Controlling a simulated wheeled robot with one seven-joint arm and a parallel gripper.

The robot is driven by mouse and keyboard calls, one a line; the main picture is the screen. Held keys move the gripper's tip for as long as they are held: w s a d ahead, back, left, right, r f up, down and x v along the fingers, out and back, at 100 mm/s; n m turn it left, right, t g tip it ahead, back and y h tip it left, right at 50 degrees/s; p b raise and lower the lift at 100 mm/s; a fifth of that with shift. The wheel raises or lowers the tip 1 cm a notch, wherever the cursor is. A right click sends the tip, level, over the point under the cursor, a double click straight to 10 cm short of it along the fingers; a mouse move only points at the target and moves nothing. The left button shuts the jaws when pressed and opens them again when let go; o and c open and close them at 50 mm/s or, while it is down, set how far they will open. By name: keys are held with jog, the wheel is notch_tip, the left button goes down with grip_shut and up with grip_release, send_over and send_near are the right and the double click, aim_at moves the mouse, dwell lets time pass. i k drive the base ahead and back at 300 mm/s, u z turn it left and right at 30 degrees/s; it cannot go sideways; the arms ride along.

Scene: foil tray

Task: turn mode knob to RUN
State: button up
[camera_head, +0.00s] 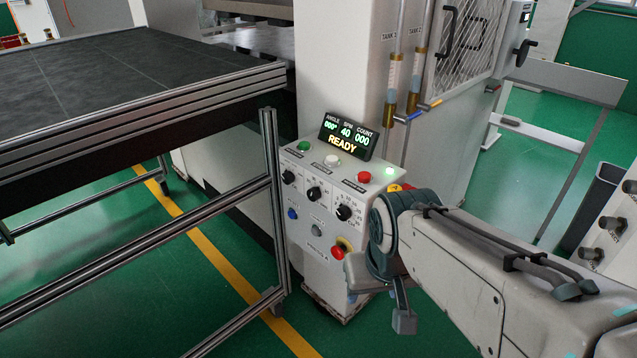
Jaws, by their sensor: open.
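The control box (322,255) is a white pedestal with a sloped panel. It carries three black rotary knobs in a row: a left knob (289,177), a middle knob (313,194) and a right knob (344,212) with a scale around it. Their labels are too small to read, so I cannot tell which is the mode knob or where it points. My gripper (380,306) hangs at the box's lower right, below the knobs and apart from them. It is open, with one finger clearly visible; my wrist hides much of the rest. Nothing shows between its jaws.
A display (344,137) above the panel reads READY. Green, white and red buttons line the panel's top; a red emergency button (338,252) sits low, close to my gripper. A framed table (130,95) stands close on the left. Green floor is open in front.

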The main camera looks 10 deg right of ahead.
aim_at(288, 178)
jog(key=k, duration=0.95)
jog(key=z, duration=0.7)
jog(key=i, duration=0.75)
jog(key=u, duration=0.75)
jog(key=i, duration=0.65)
jog(key=u, duration=0.55)
